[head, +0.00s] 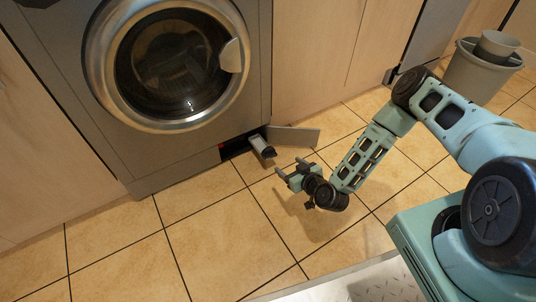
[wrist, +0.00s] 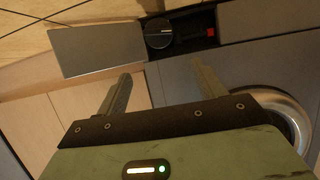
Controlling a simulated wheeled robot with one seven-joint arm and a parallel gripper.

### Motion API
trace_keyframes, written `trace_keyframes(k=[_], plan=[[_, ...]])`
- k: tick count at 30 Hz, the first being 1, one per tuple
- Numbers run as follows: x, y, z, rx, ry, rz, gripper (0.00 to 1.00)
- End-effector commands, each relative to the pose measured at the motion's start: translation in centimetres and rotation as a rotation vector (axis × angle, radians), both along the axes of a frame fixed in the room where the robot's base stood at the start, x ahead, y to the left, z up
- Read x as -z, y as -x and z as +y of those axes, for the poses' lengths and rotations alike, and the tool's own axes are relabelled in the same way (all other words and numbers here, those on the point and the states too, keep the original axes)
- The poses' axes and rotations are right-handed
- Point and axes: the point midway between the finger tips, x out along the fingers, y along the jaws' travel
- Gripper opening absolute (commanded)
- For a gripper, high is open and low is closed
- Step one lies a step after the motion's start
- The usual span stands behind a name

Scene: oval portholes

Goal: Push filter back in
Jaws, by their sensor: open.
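The filter (head: 262,147) sticks out of the dark opening low on the front of the grey washing machine (head: 190,150). It has a pale body and a dark knob at its outer end. In the wrist view the filter (wrist: 160,34) shows its round dark knob facing me, beside a red part (wrist: 208,31) inside the opening. My gripper (head: 288,167) is open and empty, low over the floor, in front of the knob and apart from it. In the wrist view its two fingers (wrist: 161,71) are spread, with the filter beyond the gap between their tips.
The open flap (head: 294,136) stands out to the right of the opening; it also shows in the wrist view (wrist: 97,53). The round glass door (head: 170,65) above is shut. Wooden cabinets flank the machine. Grey bins (head: 482,72) stand far right. The tiled floor (head: 200,240) in front is clear.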

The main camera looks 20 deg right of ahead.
Motion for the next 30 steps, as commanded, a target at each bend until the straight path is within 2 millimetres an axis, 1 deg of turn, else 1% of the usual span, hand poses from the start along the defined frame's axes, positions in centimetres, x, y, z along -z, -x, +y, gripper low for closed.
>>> trace_keyframes(k=[1,6,15,19,24,30], plan=[[0.7,-0.8,0.1,0.001,0.001,-0.002,0.69],[2.1,-3.8,1.0,0.001,0.000,-0.002,0.69],[4.6,-9.4,2.5,-0.001,-0.001,-0.001,0.69],[5.5,-11.6,3.1,0.000,0.000,-0.001,0.69],[6.1,-13.5,3.6,0.000,0.000,0.001,0.69],[6.2,-14.4,3.9,-0.002,0.000,0.001,0.69]])
